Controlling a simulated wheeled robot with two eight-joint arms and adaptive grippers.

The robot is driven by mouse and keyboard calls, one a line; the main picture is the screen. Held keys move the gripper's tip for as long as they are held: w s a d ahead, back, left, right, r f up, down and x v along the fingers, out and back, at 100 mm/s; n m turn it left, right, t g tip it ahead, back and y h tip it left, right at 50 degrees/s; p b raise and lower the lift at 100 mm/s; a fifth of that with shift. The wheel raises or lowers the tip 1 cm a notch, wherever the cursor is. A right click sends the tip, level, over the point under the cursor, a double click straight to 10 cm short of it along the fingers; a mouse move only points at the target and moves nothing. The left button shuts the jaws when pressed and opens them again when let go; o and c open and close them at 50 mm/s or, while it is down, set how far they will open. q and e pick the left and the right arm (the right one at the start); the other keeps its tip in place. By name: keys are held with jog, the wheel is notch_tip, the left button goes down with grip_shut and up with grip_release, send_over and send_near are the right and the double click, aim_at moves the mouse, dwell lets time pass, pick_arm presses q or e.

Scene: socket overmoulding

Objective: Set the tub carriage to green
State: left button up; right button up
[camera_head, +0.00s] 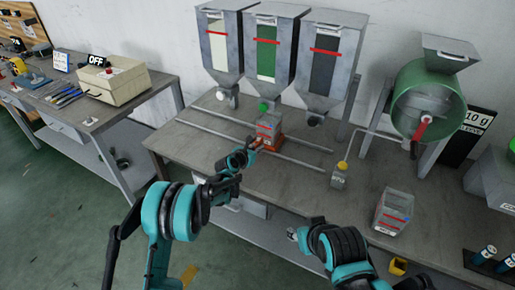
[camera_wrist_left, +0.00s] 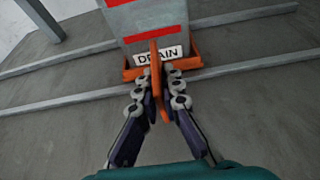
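The tub carriage (camera_head: 259,146) is an orange base on two rails, carrying a grey tub (camera_head: 268,128) with red bands. It stands in front of and below the middle hopper (camera_head: 264,50), which has a green window and a green outlet knob (camera_head: 263,107). In the left wrist view the carriage (camera_wrist_left: 190,67) has a "DRAIN" label and an upright orange handle (camera_wrist_left: 155,60). My left gripper (camera_wrist_left: 159,82) has its fingers closed on both sides of this handle; it also shows in the head view (camera_head: 250,148). My right gripper (camera_head: 297,234) is low, near the bench's front edge, its fingers unclear.
A white-window hopper (camera_head: 219,45) stands left and a dark-window hopper (camera_head: 326,60) right. The rails (camera_head: 305,142) run clear either side of the carriage.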

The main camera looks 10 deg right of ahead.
pick_arm(q)
jog(key=o, duration=0.4)
jog(key=shift+o, duration=0.2)
jog(key=shift+s, duration=0.1)
jog(key=v, duration=1.1)
jog(key=shift+s+a, duration=0.3)
jog(key=shift+r, duration=0.1)
jog(key=s+a+r+m+g+y, duration=0.1)
jog(key=s+a+r+m+y, duration=0.1)
jog(key=s+a+r+m, duration=0.4)
jog(key=s+a+r+m+g+y, duration=0.1)
jog(key=s+a+r+m, duration=0.35)
jog(key=s+m, duration=0.35)
jog(key=s+a+f+m+y, duration=0.1)
jog(key=s+a+m, duration=0.3)
jog(key=s, duration=0.3)
jog(key=s+a+f+m+g+y, duration=0.1)
jog(key=s+a+m+y, duration=0.1)
jog(key=s+a+m, duration=0.3)
jog(key=s+a+f+m+y, duration=0.1)
jog(key=s+a+m, duration=0.3)
jog(key=s, duration=0.7)
jog(key=shift+a+f+m+g+y, duration=0.25)
jog(key=shift+f+m+g+y, duration=0.25)
jog(key=shift+m, duration=0.4)
